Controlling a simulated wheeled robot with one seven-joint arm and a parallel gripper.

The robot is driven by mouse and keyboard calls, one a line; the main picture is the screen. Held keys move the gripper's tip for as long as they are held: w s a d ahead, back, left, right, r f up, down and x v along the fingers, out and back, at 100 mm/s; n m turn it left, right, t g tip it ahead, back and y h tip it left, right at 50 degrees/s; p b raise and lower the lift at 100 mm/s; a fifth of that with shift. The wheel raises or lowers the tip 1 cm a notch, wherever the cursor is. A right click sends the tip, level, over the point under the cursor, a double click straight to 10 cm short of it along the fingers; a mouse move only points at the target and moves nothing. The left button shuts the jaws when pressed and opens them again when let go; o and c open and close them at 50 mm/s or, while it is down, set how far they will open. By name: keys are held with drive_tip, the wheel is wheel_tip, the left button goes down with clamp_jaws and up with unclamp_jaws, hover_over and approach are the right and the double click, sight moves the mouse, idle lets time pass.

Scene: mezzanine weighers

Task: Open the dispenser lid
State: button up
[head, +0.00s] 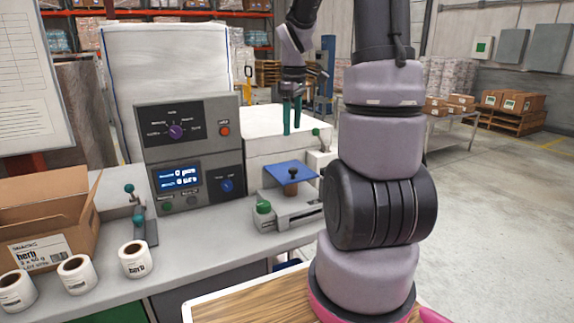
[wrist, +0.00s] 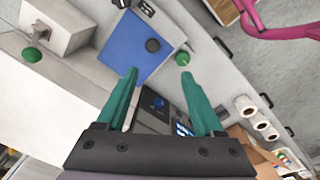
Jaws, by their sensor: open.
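My gripper (head: 292,131) points down with its teal fingers apart and nothing between them; the fingers also show in the wrist view (wrist: 160,74). In the head view it overlaps the white box-shaped unit (head: 270,150), which has a green ball knob (head: 316,132) at its right. In front is a flat blue plate (head: 278,172) with a black knob (head: 292,174), over a brown item on a grey base. In the wrist view the blue plate (wrist: 125,50) lies beyond the fingertips, apart from them. No part is clearly marked as the dispenser lid, so I cannot tell which it is.
A control console (head: 190,150) with a lit display stands left of the blue plate. A green knob (head: 263,207) sits at the base's front left. Label rolls (head: 135,260) and an open carton (head: 45,215) occupy the counter's left. Open floor lies right of my arm.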

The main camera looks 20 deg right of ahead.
sight(293, 168)
drive_tip(key=shift+n+g, duration=0.4)
drive_tip(key=shift+n, duration=0.5)
drive_tip(key=f, duration=0.4)
drive_tip(key=w+d+f, duration=0.1)
drive_tip(key=f, duration=0.4)
drive_tip(key=w+f, duration=0.1)
drive_tip(key=f, duration=0.4)
drive_tip(key=shift+w+d+f, duration=0.1)
drive_tip(key=shift+d+f, duration=0.1)
drive_tip(key=shift+d, duration=0.1)
drive_tip(key=shift+c, duration=0.3)
clamp_jaws()
